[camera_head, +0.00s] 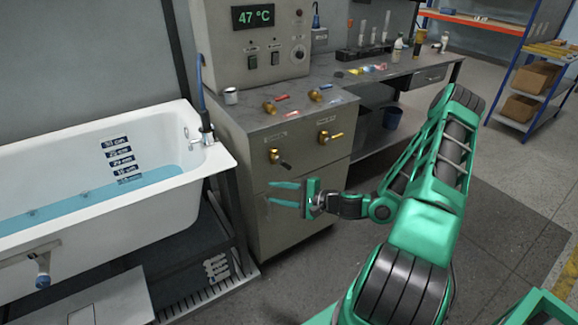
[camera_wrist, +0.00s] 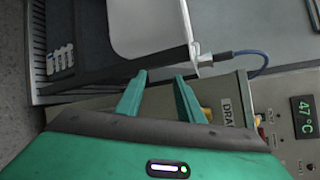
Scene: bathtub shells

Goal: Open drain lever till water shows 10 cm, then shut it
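The white bathtub (camera_head: 196,163) holds blue water (camera_head: 95,200). Its surface lies around the lowest plate of the depth scale (camera_head: 121,154), whose figure I cannot read clearly; the top plate reads 30 cm. Two brass levers sit on the cabinet front. The left lever (camera_head: 276,157) has a dark handle slanting down-right. In the wrist view a label starting "DRA" (camera_wrist: 229,115) stands beside a brass lever (camera_wrist: 207,114), partly hidden by a finger; it seems to be the left one. My gripper (camera_head: 270,194) is open and empty, below the left lever and apart from it.
The right lever (camera_head: 324,137) is close beside the left one. A display (camera_head: 253,17) reads 47 °C. The floor (camera_head: 310,280) before the cabinet is clear.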

